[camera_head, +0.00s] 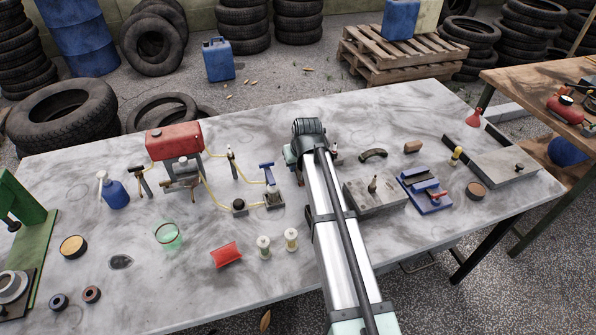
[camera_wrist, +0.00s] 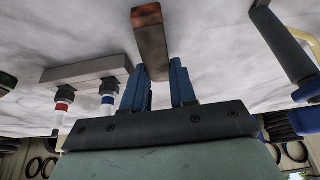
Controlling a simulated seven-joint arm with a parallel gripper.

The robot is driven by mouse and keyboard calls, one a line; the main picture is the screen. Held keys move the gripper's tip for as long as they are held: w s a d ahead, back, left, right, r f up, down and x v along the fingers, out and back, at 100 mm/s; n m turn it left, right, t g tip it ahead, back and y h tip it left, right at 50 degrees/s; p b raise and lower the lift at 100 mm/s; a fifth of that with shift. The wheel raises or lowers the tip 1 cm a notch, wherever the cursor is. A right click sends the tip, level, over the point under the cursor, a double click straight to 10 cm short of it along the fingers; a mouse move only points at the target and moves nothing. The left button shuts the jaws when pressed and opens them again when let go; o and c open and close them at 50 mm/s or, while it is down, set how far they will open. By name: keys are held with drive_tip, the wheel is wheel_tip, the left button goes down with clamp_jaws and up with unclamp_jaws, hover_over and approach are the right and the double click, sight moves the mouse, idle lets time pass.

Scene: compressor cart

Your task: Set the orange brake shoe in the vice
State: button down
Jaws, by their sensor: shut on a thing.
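My gripper (camera_wrist: 158,72) shows in the wrist view with its two blue fingers shut on a brownish-orange bar, which looks like the orange brake shoe (camera_wrist: 150,36). The shoe sticks out beyond the fingertips, with the grey-white tabletop behind it. I cannot tell its height above the table. In the head view my arm reaches over the middle of the table and hides the fingers and the held shoe. A blue vice (camera_head: 423,194) with reddish parts stands on the table to the right of my arm, apart from it.
A grey steel block (camera_head: 388,203) stands between my arm and the vice. A red compressor tank (camera_head: 174,139) stands left of my arm. The front right tabletop (camera_head: 420,232) is clear.

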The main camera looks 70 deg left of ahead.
drive_tip(key=shift+r, duration=0.1)
wheel_tip(320, 180, up, 10)
idle(0.6)
wheel_tip(320, 180, up, 2)
drive_tip(key=n+g+h, duration=0.4)
drive_tip(key=n+g, duration=0.1)
drive_tip(key=n, duration=1.3)
hover_over(414, 181)
drive_tip(key=w, duration=0.2)
drive_tip(key=shift+t, duration=0.3)
drive_tip(key=shift+s+f, duration=0.15)
drive_tip(key=shift+f, duration=4.4)
drive_tip(key=shift+f, duration=0.1)
drive_tip(key=c, duration=0.9)
unclamp_jaws()
